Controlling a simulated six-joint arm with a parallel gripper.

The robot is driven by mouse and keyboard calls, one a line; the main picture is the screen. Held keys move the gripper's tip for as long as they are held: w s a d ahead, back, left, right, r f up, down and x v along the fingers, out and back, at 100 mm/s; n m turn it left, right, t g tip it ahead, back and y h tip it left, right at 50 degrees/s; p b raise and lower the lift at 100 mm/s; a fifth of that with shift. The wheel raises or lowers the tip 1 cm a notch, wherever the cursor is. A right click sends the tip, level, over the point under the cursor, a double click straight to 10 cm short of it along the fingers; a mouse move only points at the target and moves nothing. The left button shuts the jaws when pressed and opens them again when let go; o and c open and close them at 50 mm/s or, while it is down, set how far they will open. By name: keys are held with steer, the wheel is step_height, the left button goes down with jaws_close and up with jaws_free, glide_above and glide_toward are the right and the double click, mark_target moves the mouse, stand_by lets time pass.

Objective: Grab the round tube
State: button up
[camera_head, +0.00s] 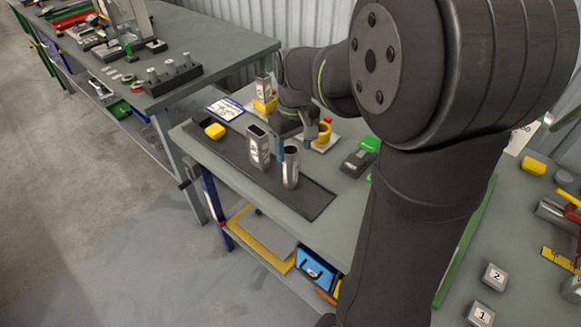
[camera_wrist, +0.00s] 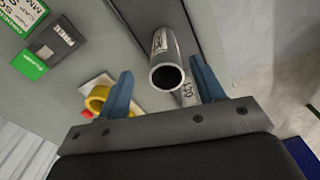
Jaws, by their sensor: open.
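The round tube (camera_head: 291,172) is a shiny grey metal cylinder standing upright with an open top on the dark mat. My gripper (camera_head: 293,154) is open, with its blue fingers pointing down close to the tube's upper end. In the wrist view the round tube (camera_wrist: 176,45) shows its open end between the two spread fingers of my gripper (camera_wrist: 161,67), nearer the right finger. I cannot tell whether either finger touches it. A square tube (camera_head: 258,150) stands upright on the mat, left of the round tube.
A yellow block (camera_head: 215,131) lies on the dark mat (camera_head: 313,201). A yellow ring-shaped part (camera_head: 323,134) sits behind my gripper. A green and black box (camera_head: 360,158) lies to the right. A grey marked piece (camera_wrist: 187,96) shows by the right finger.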

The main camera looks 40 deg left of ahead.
mark_target(291, 162)
steer(key=f, duration=0.5)
steer(key=shift+s+a+f, duration=0.25)
steer(key=shift+a+f, duration=0.05)
steer(key=shift+a, duration=0.05)
steer(key=c, duration=1.1)
